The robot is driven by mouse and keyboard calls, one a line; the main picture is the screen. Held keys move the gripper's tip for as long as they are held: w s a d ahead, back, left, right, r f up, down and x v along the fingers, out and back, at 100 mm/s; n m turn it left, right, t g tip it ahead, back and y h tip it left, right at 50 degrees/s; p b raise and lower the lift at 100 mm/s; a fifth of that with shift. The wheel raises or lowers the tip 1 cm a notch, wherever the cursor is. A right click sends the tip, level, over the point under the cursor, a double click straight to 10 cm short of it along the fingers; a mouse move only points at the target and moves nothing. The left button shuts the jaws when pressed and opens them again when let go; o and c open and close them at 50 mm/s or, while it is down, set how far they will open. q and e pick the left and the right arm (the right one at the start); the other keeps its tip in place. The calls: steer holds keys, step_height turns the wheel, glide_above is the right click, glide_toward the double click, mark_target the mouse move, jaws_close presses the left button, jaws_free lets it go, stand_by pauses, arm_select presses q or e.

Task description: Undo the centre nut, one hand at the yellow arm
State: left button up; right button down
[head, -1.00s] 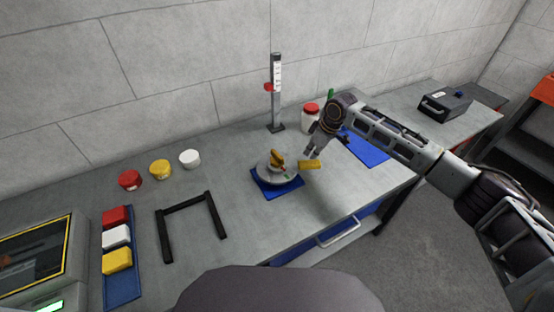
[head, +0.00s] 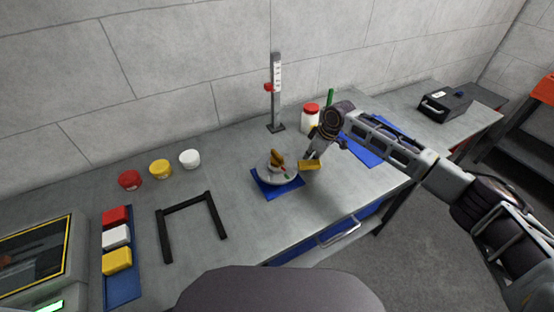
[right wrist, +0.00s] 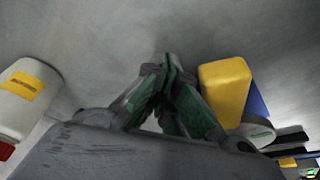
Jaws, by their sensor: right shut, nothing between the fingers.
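The hub dynamometer is a round pale grey disc (head: 266,175) on a blue mat (head: 264,189). The yellow arm (head: 310,165) sticks out at the disc's right and shows as a yellow block (right wrist: 225,90) in the right wrist view. My right gripper (head: 307,158) points down just by the yellow arm. In the right wrist view its fingertips (right wrist: 168,65) are together and empty, left of the yellow block and apart from it. My left gripper is out of view.
A white jar with a red lid (head: 311,121) stands behind my right gripper. A height gauge (head: 276,95) stands behind the disc. A black U-shaped frame (head: 164,237), small tubs (head: 160,169) and a blue tray (head: 125,284) lie left. The bench in front of the disc is clear.

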steer(key=shift+f, duration=0.8)
steer(key=shift+r, duration=0.95)
steer(key=shift+s, duration=0.5)
stand_by(0.4)
steer(key=shift+w, duration=0.35)
stand_by(0.5)
